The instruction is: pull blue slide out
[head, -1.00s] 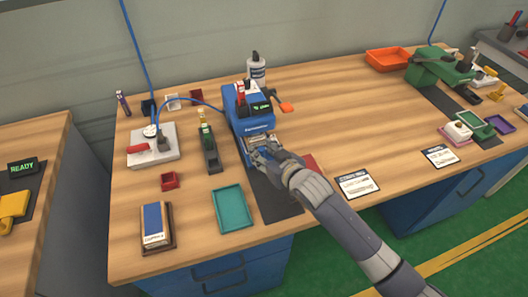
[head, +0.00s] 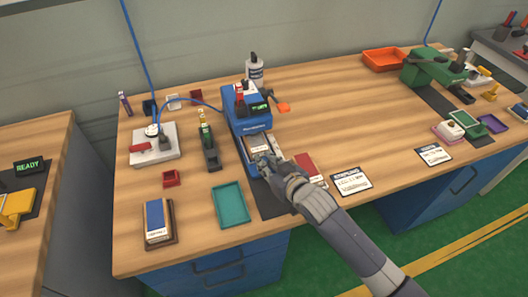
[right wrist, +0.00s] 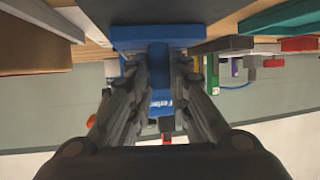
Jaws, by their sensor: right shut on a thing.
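The blue machine (head: 243,107) stands on the wooden bench, left of the middle in the head view. Its blue slide (head: 243,146) sticks out of the front over a dark mat, with a pale block (head: 258,143) on it. My right gripper (head: 264,163) is at the slide's front end and shut on it. In the right wrist view the blue slide (right wrist: 125,38) shows at the top, with its blue grip (right wrist: 158,62) between my right fingers (right wrist: 160,75). The gripper hides part of the slide's front in the head view. My left gripper is out of view.
A teal tray (head: 231,205) and a green-and-black tool (head: 209,148) lie left of the slide. The bench's front edge is close to the slide's mat.

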